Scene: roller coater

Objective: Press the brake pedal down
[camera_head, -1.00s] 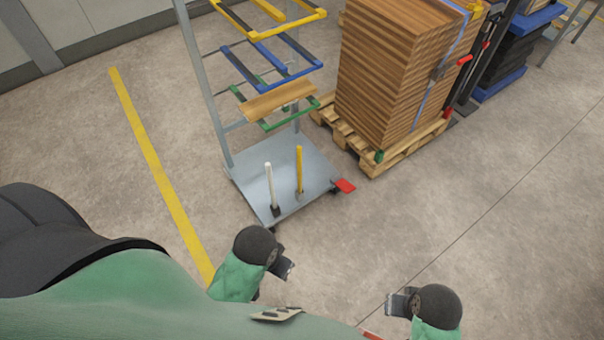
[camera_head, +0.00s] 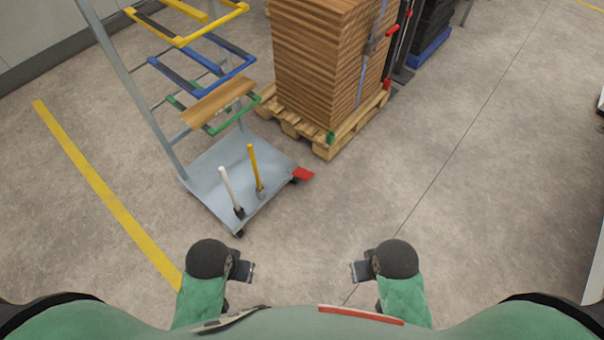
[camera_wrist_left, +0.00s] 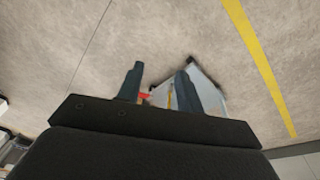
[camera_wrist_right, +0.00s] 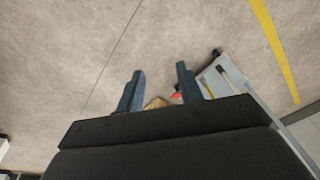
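The red brake pedal (camera_head: 303,174) sticks out at the right corner of the grey cart base (camera_head: 215,190), close to a caster. It also shows small in the left wrist view (camera_wrist_left: 144,96) and in the right wrist view (camera_wrist_right: 176,93), beyond the fingers. My left gripper (camera_head: 250,272) is in front of the cart, apart from it. Its fingers stand apart with nothing between them in the left wrist view (camera_wrist_left: 158,85). My right gripper (camera_head: 356,271) is to the right and nearer than the pedal. Its fingers are apart and empty in the right wrist view (camera_wrist_right: 160,85).
A wooden pallet (camera_head: 327,150) with stacked boards (camera_head: 318,60) stands behind the pedal.

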